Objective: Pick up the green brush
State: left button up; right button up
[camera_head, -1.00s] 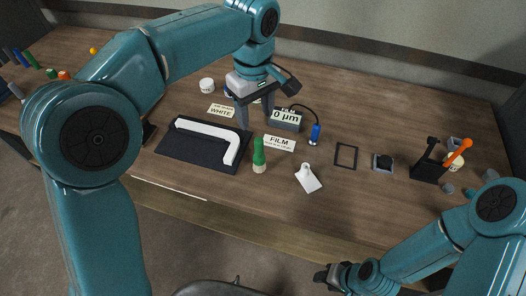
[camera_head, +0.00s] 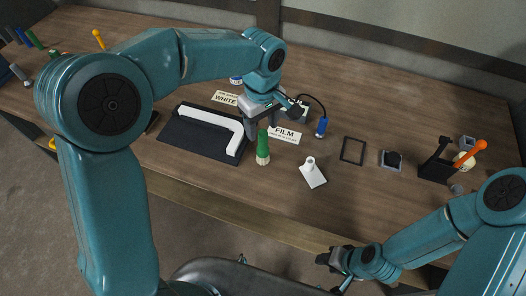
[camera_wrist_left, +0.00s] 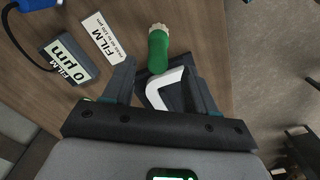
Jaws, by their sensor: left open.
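The green brush (camera_head: 262,148) stands upright on the wooden table, with a green handle on top and pale bristles below. It is just in front of the black tray's right end. My left gripper (camera_head: 263,122) is open just behind and above the brush. In the left wrist view the brush (camera_wrist_left: 158,50) shows beyond the gap between the spread fingers (camera_wrist_left: 160,76), with nothing held. My right gripper (camera_head: 333,264) is low at the table's front edge, far from the brush; its jaws are too small to read.
A black tray (camera_head: 185,147) with a white L-shaped piece (camera_head: 205,127) lies left of the brush. A FILM label (camera_head: 287,136) and a white stand (camera_head: 312,172) lie to its right. A black frame (camera_head: 353,150) and a black holder (camera_head: 437,163) are further right.

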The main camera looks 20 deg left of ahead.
aim_at(263, 132)
pick_arm(q)
jog(key=shift+s+f, duration=0.1)
jog(key=shift+f, duration=0.15)
jog(key=f, duration=0.2)
jog(key=f+p, duration=0.1)
jog(key=f, duration=0.1)
jog(key=shift+w+d, duration=0.1)
jog(key=shift+w, duration=0.2)
jog(key=shift+s+f, duration=0.1)
jog(key=shift+f, duration=0.4)
jog(key=c, duration=1)
grip_shut()
